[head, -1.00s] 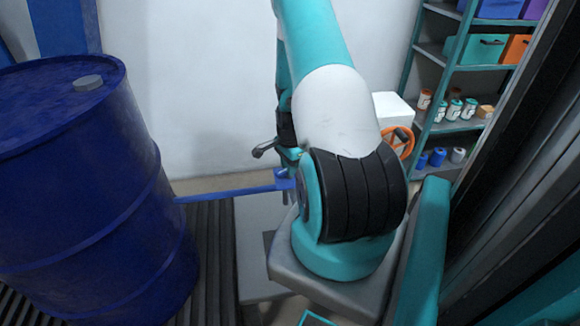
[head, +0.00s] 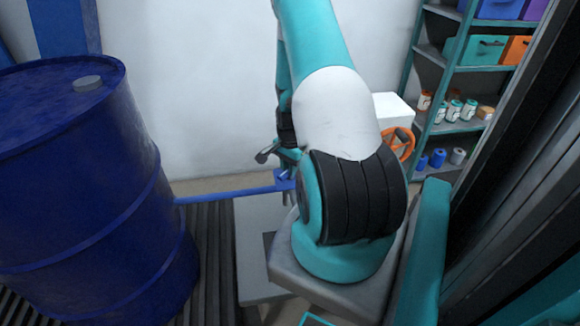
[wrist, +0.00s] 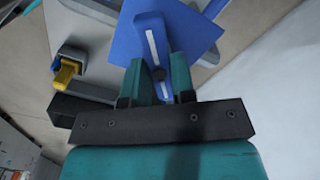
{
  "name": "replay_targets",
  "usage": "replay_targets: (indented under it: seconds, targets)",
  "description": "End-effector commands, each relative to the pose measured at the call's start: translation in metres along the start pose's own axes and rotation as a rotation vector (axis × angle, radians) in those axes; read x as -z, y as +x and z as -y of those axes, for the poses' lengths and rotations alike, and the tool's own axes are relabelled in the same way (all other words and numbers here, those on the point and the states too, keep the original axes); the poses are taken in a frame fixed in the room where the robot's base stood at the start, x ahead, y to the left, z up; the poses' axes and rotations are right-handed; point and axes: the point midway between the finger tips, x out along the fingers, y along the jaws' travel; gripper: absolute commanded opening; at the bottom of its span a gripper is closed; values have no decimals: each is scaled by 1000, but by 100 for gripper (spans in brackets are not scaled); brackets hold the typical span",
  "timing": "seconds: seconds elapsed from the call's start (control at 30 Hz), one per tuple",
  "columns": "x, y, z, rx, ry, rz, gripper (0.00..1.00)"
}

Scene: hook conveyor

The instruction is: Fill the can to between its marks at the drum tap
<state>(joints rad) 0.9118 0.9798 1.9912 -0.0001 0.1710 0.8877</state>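The dark blue drum (head: 85,190) stands at the left of the head view. A blue pipe (head: 225,194) runs from its side to a blue block (head: 285,180) beside my arm. A small grey lever-like piece (head: 266,154) shows above that block. My arm hides most of this spot and my gripper in the head view. In the wrist view, my gripper's (wrist: 160,78) two teal fingers stand apart, one on each side of a blue bar with a white strip (wrist: 151,45), on a blue square top (wrist: 192,36). Whether they press on it, and whether it is the can, is unclear. No fill marks are readable.
A shelf rack (head: 440,100) with bins and small jars stands at the back right, near an orange handwheel (head: 401,144) and a white box (head: 391,110). A yellow piece in a grey holder (wrist: 68,72) lies left of the fingers in the wrist view.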

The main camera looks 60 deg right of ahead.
Motion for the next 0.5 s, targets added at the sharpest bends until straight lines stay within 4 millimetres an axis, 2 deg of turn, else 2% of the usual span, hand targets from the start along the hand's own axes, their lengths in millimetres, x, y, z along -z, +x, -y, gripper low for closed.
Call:
replay_targets:
  seconds: [0.03, 0.1, 0.37, 0.5]
  targets:
    - [0, -1, 1, 2, 0, -1, 35]
    - [0, -1, 1, 2, 0, -1, 49]
    - [0, -1, 0, 1, 1, -1, 49]
    - [1, -9, 1, 3, 1, -2, 49]
